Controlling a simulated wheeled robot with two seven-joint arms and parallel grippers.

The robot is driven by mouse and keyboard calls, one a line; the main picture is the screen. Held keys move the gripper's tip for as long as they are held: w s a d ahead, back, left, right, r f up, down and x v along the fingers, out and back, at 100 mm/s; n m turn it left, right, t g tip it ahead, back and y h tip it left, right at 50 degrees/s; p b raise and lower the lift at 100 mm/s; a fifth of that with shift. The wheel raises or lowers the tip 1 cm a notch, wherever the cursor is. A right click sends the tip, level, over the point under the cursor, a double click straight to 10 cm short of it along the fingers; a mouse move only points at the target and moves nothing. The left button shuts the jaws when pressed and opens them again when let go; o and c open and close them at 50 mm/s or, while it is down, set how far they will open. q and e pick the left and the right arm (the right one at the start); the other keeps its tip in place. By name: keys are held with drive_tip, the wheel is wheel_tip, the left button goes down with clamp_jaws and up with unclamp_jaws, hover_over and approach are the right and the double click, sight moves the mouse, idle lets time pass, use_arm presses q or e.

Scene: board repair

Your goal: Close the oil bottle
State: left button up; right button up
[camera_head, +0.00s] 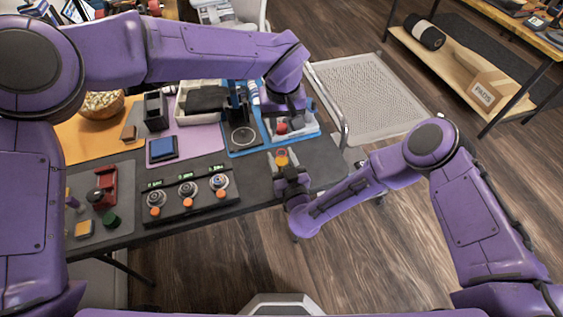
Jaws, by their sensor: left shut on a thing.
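A small yellow-orange thing with a red ring on top (281,158), which looks like the oil bottle, stands upright between the fingers of my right gripper (281,163) at the table's right end. I cannot tell whether those fingers touch it. My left gripper (282,122) points down just behind it, over the blue tray's edge. It is shut on a small red thing (281,128) that could be the cap, apart from the bottle in the picture. The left fingertips are small and partly hidden by the wrist.
A dark panel with several orange-and-silver dials (188,193) lies left of my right gripper. A blue tray (244,150) lies behind it, next to a purple mat (190,143). A red holder (106,186) is at far left. The table's front edge is close; floor lies beyond.

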clamp_jaws()
use_arm(q)
drive_tip(key=shift+s+f, duration=0.1)
drive_tip(key=shift+f, duration=2.4)
drive_tip(key=shift+f, duration=0.1)
drive_tip(key=shift+f, duration=0.75)
drive_tip(key=shift+f, duration=0.6)
